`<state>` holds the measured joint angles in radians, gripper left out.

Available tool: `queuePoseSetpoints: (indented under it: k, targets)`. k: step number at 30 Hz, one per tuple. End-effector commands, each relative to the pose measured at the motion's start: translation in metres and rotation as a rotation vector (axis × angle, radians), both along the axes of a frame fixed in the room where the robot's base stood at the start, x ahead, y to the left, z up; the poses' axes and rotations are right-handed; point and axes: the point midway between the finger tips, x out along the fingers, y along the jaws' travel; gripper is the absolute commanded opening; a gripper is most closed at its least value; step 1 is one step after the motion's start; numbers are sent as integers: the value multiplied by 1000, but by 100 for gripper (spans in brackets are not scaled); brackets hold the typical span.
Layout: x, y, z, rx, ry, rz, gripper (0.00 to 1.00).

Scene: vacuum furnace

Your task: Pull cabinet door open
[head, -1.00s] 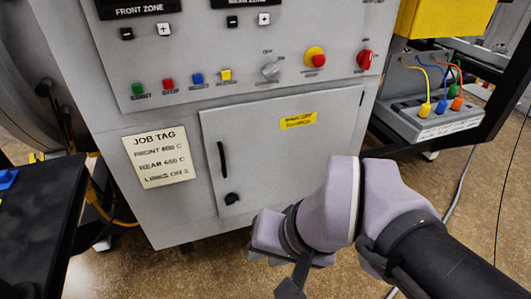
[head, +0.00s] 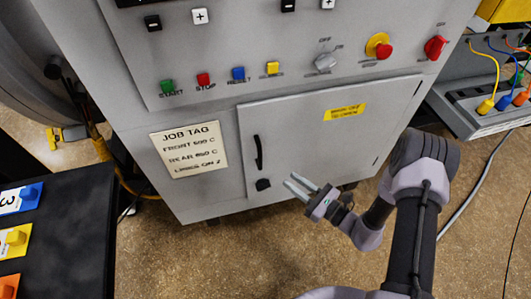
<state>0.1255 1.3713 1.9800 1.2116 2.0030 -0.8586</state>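The grey cabinet door (head: 320,133) on the front of the furnace console is shut, with its edges flush to the frame. A black vertical bar handle (head: 258,153) is near its left edge, and a black knob or latch (head: 263,184) sits just below. A yellow label (head: 344,112) is at the door's upper right. My gripper (head: 289,178) is in front of the door's lower left, to the right of the handle and knob, pointing left. Its two fingers are apart with nothing between them. It appears clear of the handle and knob.
Above the door are coloured buttons (head: 238,74) and a red switch (head: 436,47). A job tag (head: 189,150) is left of the door. A black table (head: 70,235) with coloured blocks stands at left. Cabled equipment (head: 485,115) stands at right. Floor in front is open.

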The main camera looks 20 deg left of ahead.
Motion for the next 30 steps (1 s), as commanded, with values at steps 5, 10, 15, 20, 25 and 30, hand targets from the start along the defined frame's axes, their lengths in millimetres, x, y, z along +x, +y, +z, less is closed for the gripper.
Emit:
queuePoseSetpoints:
  k: [5,10,15,20,25,30]
  targets:
    - [22,52,-3,0,-5,10,23]
    - [41,93,-2,0,-3,7,23]
    - [53,118,-1,1,0,5,23]
    - [58,128,0,1,0,5,23]
    - [59,129,1,0,1,4,23]
    - [59,129,1,0,1,4,12]
